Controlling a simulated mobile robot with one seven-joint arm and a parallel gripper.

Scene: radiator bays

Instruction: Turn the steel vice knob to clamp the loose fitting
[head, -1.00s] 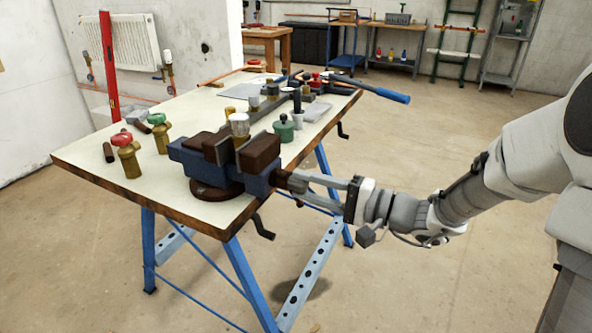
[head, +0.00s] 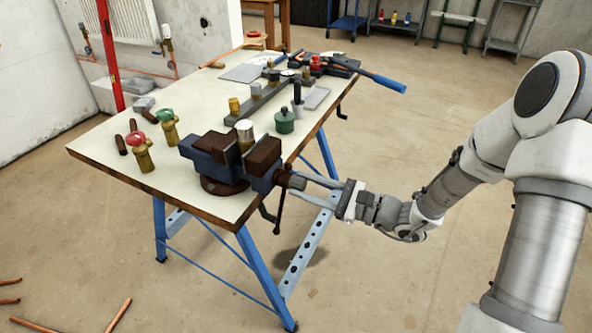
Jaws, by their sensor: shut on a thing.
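The blue and dark brown vice (head: 208,158) is mounted at the bench's front right corner. A fitting with a silver top (head: 245,131) stands upright between its jaws; its lower part is hidden, so I cannot tell how tightly it sits. The vice's knob (head: 283,179) is at the right end of the screw, beyond the bench edge. A dark bar (head: 278,212) hangs down beside it. My gripper (head: 298,182) reaches in from the right, with its fingers closed around the knob's end.
The pale bench top (head: 200,107) holds red- and green-handled valves (head: 140,152), a green pot (head: 284,121) and a blue-handled tool (head: 380,82) overhanging the right edge. Copper pipes (head: 118,315) lie on the floor at lower left. The floor right of the bench is clear.

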